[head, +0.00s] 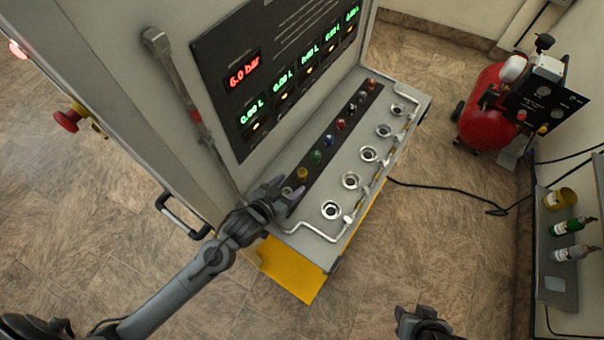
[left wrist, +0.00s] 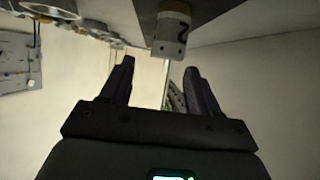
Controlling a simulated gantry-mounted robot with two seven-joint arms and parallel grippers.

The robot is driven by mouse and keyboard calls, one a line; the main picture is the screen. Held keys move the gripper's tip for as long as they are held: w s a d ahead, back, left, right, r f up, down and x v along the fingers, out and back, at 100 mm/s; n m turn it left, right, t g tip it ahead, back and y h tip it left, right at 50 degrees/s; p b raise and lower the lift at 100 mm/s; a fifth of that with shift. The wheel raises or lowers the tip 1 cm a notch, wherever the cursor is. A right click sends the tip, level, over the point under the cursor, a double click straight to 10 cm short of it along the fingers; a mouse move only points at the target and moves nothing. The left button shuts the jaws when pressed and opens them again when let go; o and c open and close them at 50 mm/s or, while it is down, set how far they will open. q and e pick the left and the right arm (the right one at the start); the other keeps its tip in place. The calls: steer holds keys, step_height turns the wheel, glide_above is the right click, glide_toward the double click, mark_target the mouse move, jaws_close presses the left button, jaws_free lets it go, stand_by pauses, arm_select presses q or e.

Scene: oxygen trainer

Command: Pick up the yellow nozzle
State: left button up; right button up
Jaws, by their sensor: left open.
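The yellow nozzle (head: 301,173) sits at the near end of a dark strip on the machine's ledge, in a row with several other coloured nozzles. My left gripper (head: 287,191) is open and empty, close beside the yellow nozzle on its near left side. In the left wrist view, a pale cylinder with a dark mark and an orange-brown band (left wrist: 172,32) shows beyond the two spread fingers (left wrist: 160,75), not between them. Its colour is washed out, so I cannot be sure it is the yellow nozzle. My right gripper (head: 424,322) is at the bottom edge, away from the machine.
A green nozzle (head: 317,156) stands close behind the yellow one. Round metal sockets (head: 331,210) and a pipe (head: 325,237) line the ledge's outer side. The display panel (head: 270,80) rises behind. A red compressor (head: 486,110) and a shelf (head: 557,268) stand right; floor between is mostly clear.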

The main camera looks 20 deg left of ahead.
mark_target(301, 173)
arm_select(q)
steer(key=x, duration=0.4)
steer(key=shift+w+r+p, duration=0.25)
steer(key=shift+w+p, duration=0.05)
steer(key=shift+p, duration=0.05)
steer(key=shift+w+d+f, duration=0.1)
steer(key=shift+w+f, duration=0.25)
steer(key=shift+w, duration=0.15)
jaws_close()
steer(key=shift+r, duration=0.15)
